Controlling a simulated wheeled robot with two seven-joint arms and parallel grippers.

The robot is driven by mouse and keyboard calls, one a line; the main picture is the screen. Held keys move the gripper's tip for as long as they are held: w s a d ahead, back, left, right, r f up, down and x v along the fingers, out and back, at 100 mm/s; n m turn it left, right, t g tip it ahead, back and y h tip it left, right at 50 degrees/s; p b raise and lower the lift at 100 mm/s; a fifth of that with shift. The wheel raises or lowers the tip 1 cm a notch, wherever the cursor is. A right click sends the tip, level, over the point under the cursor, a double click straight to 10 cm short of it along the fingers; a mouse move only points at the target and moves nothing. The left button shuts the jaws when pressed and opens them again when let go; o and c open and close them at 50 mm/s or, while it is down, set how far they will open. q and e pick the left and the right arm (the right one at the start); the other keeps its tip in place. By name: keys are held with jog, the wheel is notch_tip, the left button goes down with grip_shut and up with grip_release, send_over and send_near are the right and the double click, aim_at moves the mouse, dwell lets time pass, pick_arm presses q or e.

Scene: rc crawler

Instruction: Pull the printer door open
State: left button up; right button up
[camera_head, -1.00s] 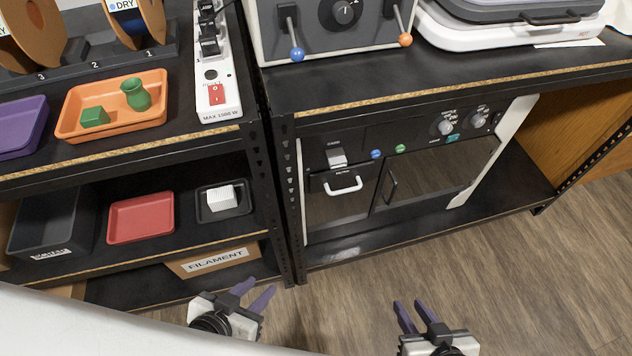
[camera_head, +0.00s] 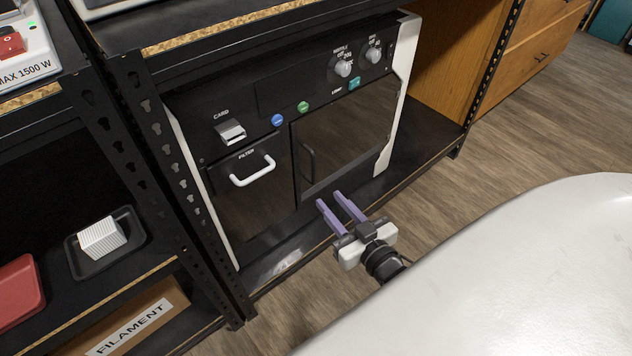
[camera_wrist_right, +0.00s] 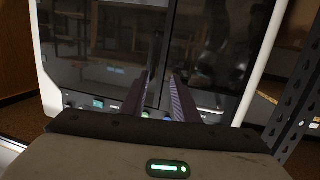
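The printer is a dark-fronted machine with white side edges on the shelf of the black rack. Its door (camera_head: 352,128) is a dark glossy panel, closed flush, with a slim black upright handle (camera_head: 308,162) at its left edge. My right gripper (camera_head: 330,198) is in front of the lower part of the door, below and right of the handle. Its purple fingers are apart with nothing between them. My left gripper is out of view.
Left of the door is a filter panel (camera_head: 245,190) with a white handle (camera_head: 253,171). Knobs (camera_head: 343,67) and small buttons line the top. A black perforated rack post (camera_head: 165,170) stands at the left. Wood floor (camera_head: 540,130) is clear at the right.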

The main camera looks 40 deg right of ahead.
aim_at(314, 169)
jog(key=shift+t+h, duration=0.4)
jog(key=shift+t, duration=0.3)
jog(key=w+d+b, duration=0.1)
jog(key=w, duration=0.2)
jog(key=w+d+f+b, duration=0.1)
jog(key=w+b, duration=0.1)
jog(key=w, duration=0.1)
jog(key=w+d+b, duration=0.1)
jog(key=w+b, duration=0.1)
jog(key=w, duration=0.2)
jog(key=shift+d+f, duration=0.15)
jog(key=shift+f, duration=0.25)
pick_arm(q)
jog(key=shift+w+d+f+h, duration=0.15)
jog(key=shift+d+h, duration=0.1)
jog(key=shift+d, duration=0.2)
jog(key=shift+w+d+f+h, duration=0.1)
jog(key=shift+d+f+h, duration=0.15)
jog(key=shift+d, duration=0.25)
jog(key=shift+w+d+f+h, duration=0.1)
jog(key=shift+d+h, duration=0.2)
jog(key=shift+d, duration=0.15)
pick_arm(e)
jog(key=shift+w, duration=0.8)
jog(key=shift+c, duration=0.4)
grip_shut()
